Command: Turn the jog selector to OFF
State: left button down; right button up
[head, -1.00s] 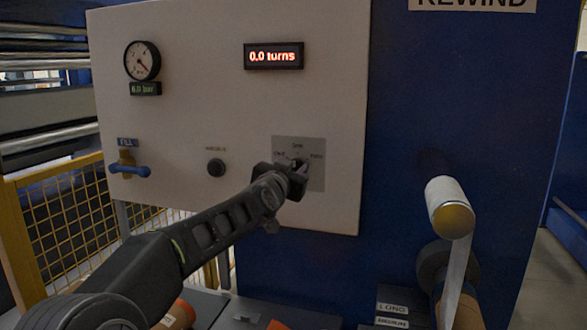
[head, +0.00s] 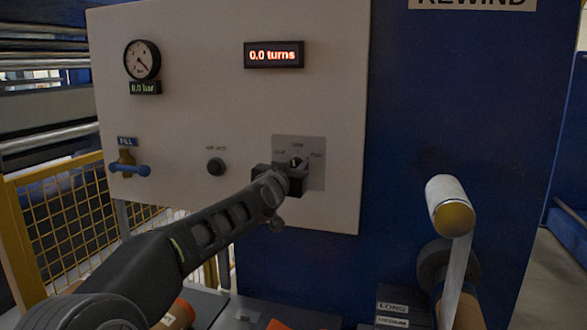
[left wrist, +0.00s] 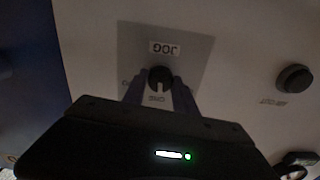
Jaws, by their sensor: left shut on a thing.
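The jog selector (head: 296,162) is a small dark knob on a grey plate (head: 314,178) at the lower right of the pale panel. Small labels stand around it, too small to read in the head view. In the left wrist view the knob (left wrist: 160,75) sits between the fingertips, and a JOG label shows on the plate just beyond it. My left gripper (head: 290,172) is at the plate, its fingers shut on the knob; it also shows in the left wrist view (left wrist: 160,92). The gripper hides part of the knob and plate. My right gripper is not in view.
A round dark button (head: 216,167) and a blue-handled valve (head: 130,169) marked FILL are left of the selector. A gauge (head: 142,60) and a "0.0 turns" display (head: 274,55) sit above. A roller (head: 450,206) stands out from the blue cabinet at the right.

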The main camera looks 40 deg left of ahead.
pick_arm(q)
jog(key=n+b, duration=0.1)
jog(key=n, duration=0.9)
jog(key=shift+a+b, duration=0.1)
jog(key=shift+b, duration=0.25)
dwell(0.3)
jog(key=c, duration=1)
grip_release()
jog(key=shift+s, duration=0.15)
jog(key=v, duration=0.7)
jog(key=shift+s, duration=0.3)
